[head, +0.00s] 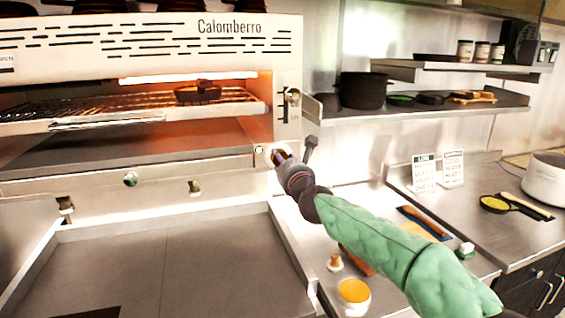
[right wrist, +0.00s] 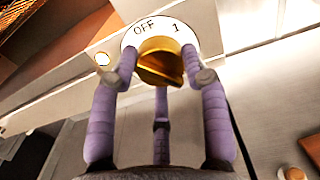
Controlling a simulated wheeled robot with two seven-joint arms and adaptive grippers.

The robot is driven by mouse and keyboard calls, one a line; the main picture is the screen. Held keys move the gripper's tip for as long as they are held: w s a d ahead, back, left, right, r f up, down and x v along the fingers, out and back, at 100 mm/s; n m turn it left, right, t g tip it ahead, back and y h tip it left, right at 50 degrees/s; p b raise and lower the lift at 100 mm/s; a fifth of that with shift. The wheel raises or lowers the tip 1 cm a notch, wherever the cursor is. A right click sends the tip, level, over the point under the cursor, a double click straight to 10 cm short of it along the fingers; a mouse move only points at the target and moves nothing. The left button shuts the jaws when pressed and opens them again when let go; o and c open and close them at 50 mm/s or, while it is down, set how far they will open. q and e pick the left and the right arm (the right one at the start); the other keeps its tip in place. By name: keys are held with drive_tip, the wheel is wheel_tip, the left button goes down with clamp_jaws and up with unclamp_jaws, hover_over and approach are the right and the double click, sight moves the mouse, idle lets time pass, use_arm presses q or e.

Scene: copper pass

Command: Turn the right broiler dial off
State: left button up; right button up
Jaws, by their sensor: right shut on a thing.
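The gold right dial (right wrist: 160,62) sits on a white plate marked OFF and 1 in the right wrist view. My right gripper (right wrist: 165,70) has its purple fingers on both sides of the dial, shut on it. In the head view my right gripper (head: 284,160) covers most of the dial at the broiler's lower right corner. My left gripper is not in view.
A small pan (head: 198,92) stands on the broiler rack. The counter below my right arm holds an orange-filled cup (head: 354,292). The steel surface (head: 180,255) below the broiler is mostly clear.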

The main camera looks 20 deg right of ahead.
drive_tip(key=shift+d+r+n+p, duration=0.1)
drive_tip(key=shift+n+p, duration=2.35)
drive_tip(key=shift+n, duration=4.65)
drive_tip(key=shift+r+n+p, duration=0.1)
drive_tip(key=shift+n+p, duration=2.3)
drive_tip(key=shift+n, duration=4.7)
drive_tip(key=shift+r, duration=0.1)
drive_tip(key=o, duration=1)
drive_tip(key=shift+c, duration=0.2)
drive_tip(key=shift+o, duration=0.9)
